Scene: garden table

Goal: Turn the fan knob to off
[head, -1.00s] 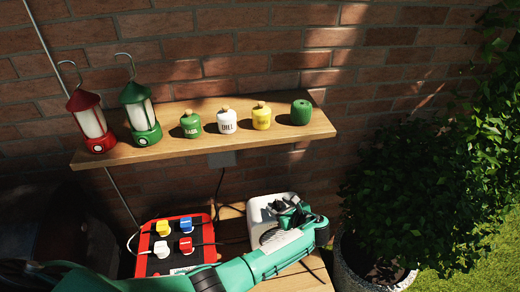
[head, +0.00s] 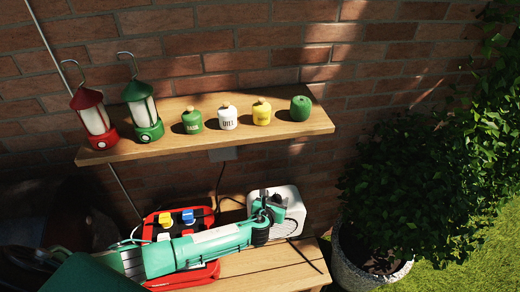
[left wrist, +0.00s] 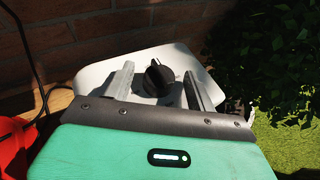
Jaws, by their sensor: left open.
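The fan (head: 291,222) is a white box on the wooden bench, below the shelf. Its black knob (left wrist: 158,77) shows on the white face in the left wrist view; in the head view I cannot make it out behind my gripper. My left gripper (head: 268,203) is over the left part of the fan. In the left wrist view the gripper (left wrist: 158,70) is open, with one grey finger on each side of the knob and a visible gap to both. Whether the fingertips touch the face, I cannot tell. My right gripper is not in view.
A red power box (head: 150,228) with coloured plugs stands left of the fan, partly under my left arm. Above, a wooden shelf (head: 205,146) holds two lanterns and several small jars. A potted bush (head: 405,185) stands to the right. The bench front (head: 270,264) is clear.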

